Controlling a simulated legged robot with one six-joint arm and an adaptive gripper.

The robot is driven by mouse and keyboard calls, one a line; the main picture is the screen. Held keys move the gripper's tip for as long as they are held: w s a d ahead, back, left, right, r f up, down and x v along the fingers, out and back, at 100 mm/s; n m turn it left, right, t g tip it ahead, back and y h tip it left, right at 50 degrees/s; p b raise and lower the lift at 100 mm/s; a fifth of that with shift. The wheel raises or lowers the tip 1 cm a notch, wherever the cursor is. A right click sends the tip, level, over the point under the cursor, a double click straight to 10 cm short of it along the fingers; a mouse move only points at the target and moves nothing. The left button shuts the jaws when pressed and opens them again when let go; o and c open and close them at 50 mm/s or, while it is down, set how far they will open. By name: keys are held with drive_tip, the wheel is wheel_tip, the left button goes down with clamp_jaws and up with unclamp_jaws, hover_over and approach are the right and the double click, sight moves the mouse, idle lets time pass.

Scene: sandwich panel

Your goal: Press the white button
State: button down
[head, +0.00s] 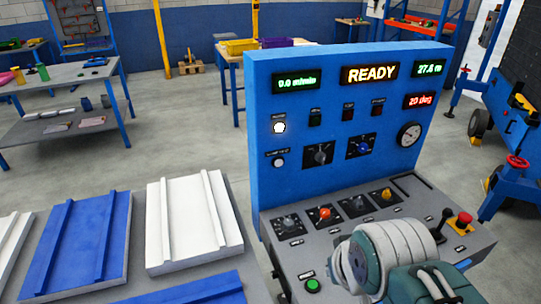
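The blue upright panel (300,190) of the control console carries two round white buttons or lamps on its left side. The upper white one (279,127) looks bright, in a dark square surround under a small label. The lower white one (278,162) is smaller, under a label too small to read surely. My arm's grey and teal links show at the lower right, in front of the console's sloped desk, right of and below both white ones. No gripper fingers show. Nothing touches either white one.
The desk holds several knobs, a green button (312,285), a black lever (444,219) and a red mushroom button (464,220). A "READY" display (369,75) tops the panel. White (188,228) and blue (88,245) slabs lie at left. Space before the panel's left side looks clear.

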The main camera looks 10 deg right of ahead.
sight(278, 163)
drive_tip(key=w+a+f+m+y, duration=0.1)
drive_tip(key=w+a+m+y, duration=0.1)
drive_tip(key=w, duration=0.6)
drive_tip(key=w+a+f+m+y, duration=0.1)
drive_tip(key=w+a+y, duration=0.15)
drive_tip(key=w, duration=0.65)
drive_tip(key=w+d+f+m+t, duration=0.1)
drive_tip(key=w+d+f+m, duration=0.2)
drive_tip(key=w, duration=0.5)
drive_tip(key=w+d+f+m+t, duration=0.1)
drive_tip(key=w+d+f+m, duration=0.1)
drive_tip(key=w+f, duration=0.4)
drive_tip(key=w+d+y, duration=0.1)
drive_tip(key=w, duration=0.1)
drive_tip(key=shift+w+f+m+t, duration=0.15)
drive_tip(key=shift+w+m+t, duration=0.15)
drive_tip(key=shift+m, duration=0.1)
drive_tip(key=shift+w+a, duration=0.1)
drive_tip(key=w+a, duration=0.1)
drive_tip(key=w, duration=0.7)
drive_tip(key=shift+w+a, duration=0.2)
drive_tip(key=shift+a, duration=0.15)
drive_tip(key=shift+w, duration=0.15)
drive_tip(key=shift+w, duration=0.2)
